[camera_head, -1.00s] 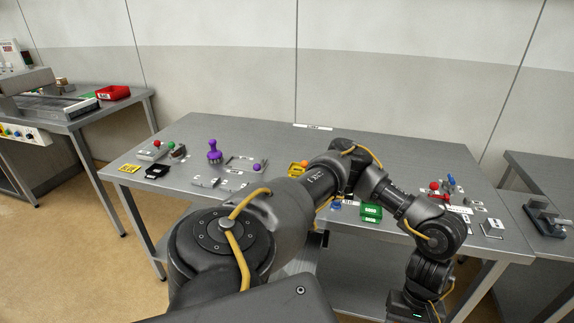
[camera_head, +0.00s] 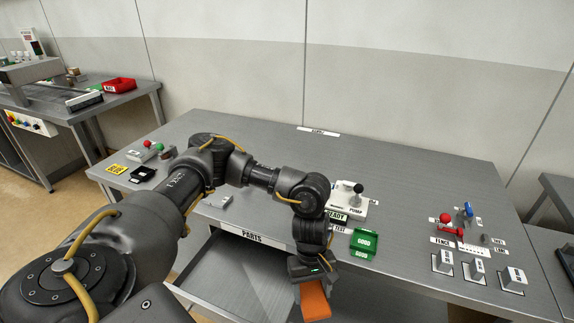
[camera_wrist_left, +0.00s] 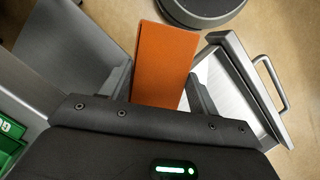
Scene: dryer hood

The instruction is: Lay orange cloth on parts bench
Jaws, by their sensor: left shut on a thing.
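My left gripper (camera_head: 312,278) is shut on the orange cloth (camera_head: 315,301). The gripper points down in front of the bench's front edge, and the cloth hangs below it. In the left wrist view the cloth (camera_wrist_left: 166,55) shows as a flat orange strip between the fingers (camera_wrist_left: 160,92). The steel bench (camera_head: 410,190) spans the head view, with a PARTS label (camera_head: 240,237) on its front edge. Part of the bench top is hidden behind my left arm. My right gripper is not in view.
An open drawer (camera_head: 225,272) lies below the label; its handle (camera_wrist_left: 278,84) shows in the left wrist view. A pump block (camera_head: 350,207), green GOOD tray (camera_head: 364,243) and red-knobbed fixture (camera_head: 446,219) stand on the bench. The back middle is clear.

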